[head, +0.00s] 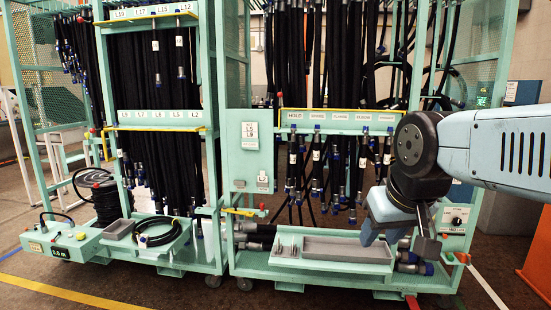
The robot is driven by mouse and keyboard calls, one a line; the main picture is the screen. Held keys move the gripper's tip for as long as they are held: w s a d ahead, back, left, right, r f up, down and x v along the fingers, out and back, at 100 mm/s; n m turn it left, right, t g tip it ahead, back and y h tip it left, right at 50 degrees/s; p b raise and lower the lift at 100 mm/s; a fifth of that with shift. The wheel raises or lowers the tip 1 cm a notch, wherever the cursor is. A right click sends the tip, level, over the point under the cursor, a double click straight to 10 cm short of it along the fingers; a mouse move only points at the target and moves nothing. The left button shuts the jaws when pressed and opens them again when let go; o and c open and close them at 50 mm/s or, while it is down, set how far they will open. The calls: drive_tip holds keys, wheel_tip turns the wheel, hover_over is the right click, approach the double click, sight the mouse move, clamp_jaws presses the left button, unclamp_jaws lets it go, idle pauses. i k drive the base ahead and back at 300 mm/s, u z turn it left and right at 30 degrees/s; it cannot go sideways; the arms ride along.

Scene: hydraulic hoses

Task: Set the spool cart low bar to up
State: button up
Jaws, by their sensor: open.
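The left mint-green cart has a coil of black hose on its left side and rows of hanging black hoses, so I take it as the spool cart (218,130). Its low bar (155,128) is a thin yellow bar across the front, just under the label strip reading L9 to L2. A red knob (88,134) shows near its left end. The bar lies roughly level across the hoses. My gripper (402,240) is open and empty at the right, in front of the right cart and far from the bar. My arm hides part of the right cart.
The right cart (250,155) has its own yellow bar (340,109) and hanging hoses. A grey tray (345,249) sits on its base. A control box (60,241) stands at the left cart's lower left. The floor in front is clear.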

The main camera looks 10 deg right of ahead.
sight(92, 130)
drive_tip(key=u, duration=0.4)
drive_tip(key=i, duration=0.95)
drive_tip(key=u, duration=1.1)
drive_tip(key=i, duration=2.75)
drive_tip(key=z, duration=0.6)
drive_tip(key=k, duration=0.8)
drive_tip(key=z, duration=0.2)
